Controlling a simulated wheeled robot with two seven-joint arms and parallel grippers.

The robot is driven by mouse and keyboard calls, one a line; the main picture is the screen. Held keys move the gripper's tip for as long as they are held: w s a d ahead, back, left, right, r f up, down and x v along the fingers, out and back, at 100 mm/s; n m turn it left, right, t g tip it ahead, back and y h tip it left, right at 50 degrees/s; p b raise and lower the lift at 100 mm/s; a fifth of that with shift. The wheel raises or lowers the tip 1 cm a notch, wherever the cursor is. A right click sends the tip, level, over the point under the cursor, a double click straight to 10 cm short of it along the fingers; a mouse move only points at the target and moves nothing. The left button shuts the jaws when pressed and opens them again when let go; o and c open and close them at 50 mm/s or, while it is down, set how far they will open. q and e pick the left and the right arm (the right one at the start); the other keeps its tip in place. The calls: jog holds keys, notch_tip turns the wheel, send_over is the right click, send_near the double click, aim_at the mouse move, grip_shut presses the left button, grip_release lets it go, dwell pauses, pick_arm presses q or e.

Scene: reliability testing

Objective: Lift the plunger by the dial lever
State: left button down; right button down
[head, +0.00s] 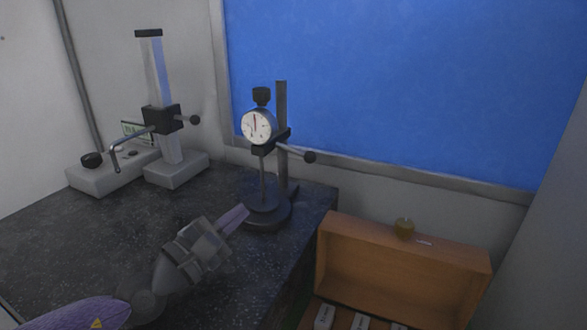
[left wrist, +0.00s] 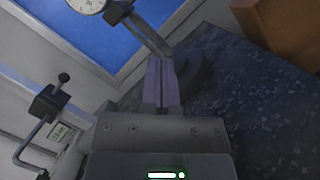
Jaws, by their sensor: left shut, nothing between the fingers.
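The dial gauge (head: 256,127) has a round white face and stands upright on a black post at the right part of the dark worktop. A thin lever with a black ball knob (head: 309,157) sticks out to its right. The slim plunger (head: 262,170) points down below the dial toward the round black base (head: 268,213). My left gripper (head: 243,213) is shut and empty, apart from the lever and low at the left of the base. In the left wrist view its fingers (left wrist: 161,72) are together, with part of the dial (left wrist: 86,4) at the top edge. My right gripper is out of view.
A second stand (head: 163,120) with a clear column, black clamp and bent handle stands at the back left. An open wooden box (head: 400,258) with small light blocks is beyond the worktop's right edge. The worktop (head: 75,235) is clear at the left.

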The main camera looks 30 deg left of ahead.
pick_arm(q)
jog(key=p, duration=0.3)
send_near(294, 152)
jog(key=w, duration=0.1)
jog(key=w+f, duration=0.1)
jog(key=w, duration=0.1)
jog(key=w+f, duration=0.1)
jog(key=shift+w+f, duration=0.25)
jog(key=shift+w, duration=0.15)
jog(key=w+d+r+p, duration=0.2)
jog(key=shift+w+d+p, duration=0.25)
jog(key=shift+d+p, duration=0.1)
jog(key=shift+p, duration=0.05)
